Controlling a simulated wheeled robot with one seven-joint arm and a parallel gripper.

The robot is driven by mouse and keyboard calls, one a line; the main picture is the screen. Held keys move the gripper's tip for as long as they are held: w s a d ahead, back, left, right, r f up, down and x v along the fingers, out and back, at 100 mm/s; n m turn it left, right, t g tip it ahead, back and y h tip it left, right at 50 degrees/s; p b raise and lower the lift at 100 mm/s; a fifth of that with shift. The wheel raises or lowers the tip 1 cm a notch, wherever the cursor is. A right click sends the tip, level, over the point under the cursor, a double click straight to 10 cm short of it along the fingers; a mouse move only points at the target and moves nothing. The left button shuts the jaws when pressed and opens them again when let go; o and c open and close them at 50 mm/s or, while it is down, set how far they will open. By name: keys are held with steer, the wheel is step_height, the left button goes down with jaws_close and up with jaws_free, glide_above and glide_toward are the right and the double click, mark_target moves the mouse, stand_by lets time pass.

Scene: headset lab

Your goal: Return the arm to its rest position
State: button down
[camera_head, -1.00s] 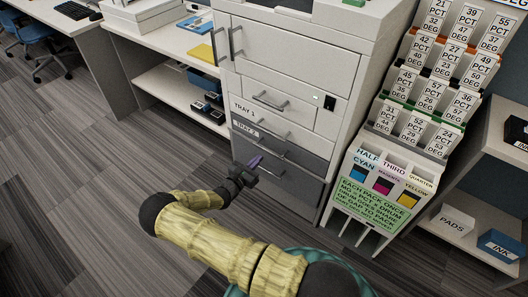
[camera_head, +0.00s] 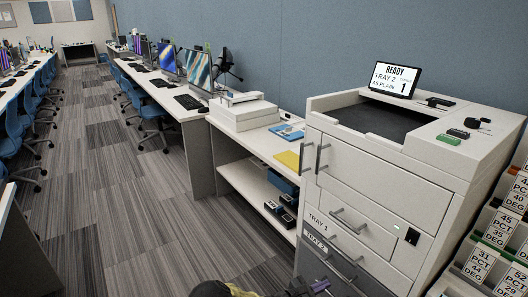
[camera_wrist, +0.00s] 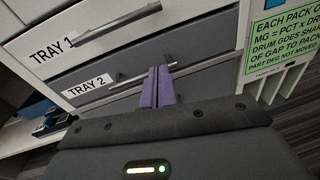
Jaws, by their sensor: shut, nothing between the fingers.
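My gripper (camera_wrist: 159,88) shows in the wrist view with its two purple fingers together and nothing between them. The fingers point at the front of the grey TRAY 2 drawer (camera_wrist: 110,91), and their tips overlap its bar handle (camera_wrist: 140,76). I cannot tell whether they touch it. In the head view my gripper (camera_head: 318,287) is at the bottom edge, low in front of the printer (camera_head: 375,170). Most of my arm is below that frame; only a bit of its yellowish cover shows.
The TRAY 1 drawer (camera_head: 347,235) is above the TRAY 2 drawer. A screen (camera_head: 391,79) on the printer reads READY, TRAY 2. A card rack (camera_head: 490,250) stands close on the right. A white side desk (camera_head: 250,150) is left of the printer. Carpet floor (camera_head: 130,215) is open farther left.

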steer(key=s+d+r+m+g+y, duration=0.1)
steer(key=s+r+m+g+y, duration=0.55)
steer(key=s+m+g, duration=0.35)
steer(key=s+a+r+m+t+y, duration=0.35)
steer(key=s+r+m, duration=0.25)
steer(key=r, duration=0.3)
steer(key=s+a+r+m+t+y, duration=0.2)
steer(key=s+a+r+m+y, duration=0.25)
steer(key=s+r+m, duration=0.35)
step_height(320, 180, up, 25)
steer(key=w+n+p, duration=0.1)
steer(key=n+p, duration=0.1)
steer(key=p, duration=2.1)
steer(key=shift+d+y+p, duration=0.3)
steer(key=shift+d+y, duration=0.1)
steer(key=shift+y, duration=0.05)
steer(key=shift+w+f, duration=0.1)
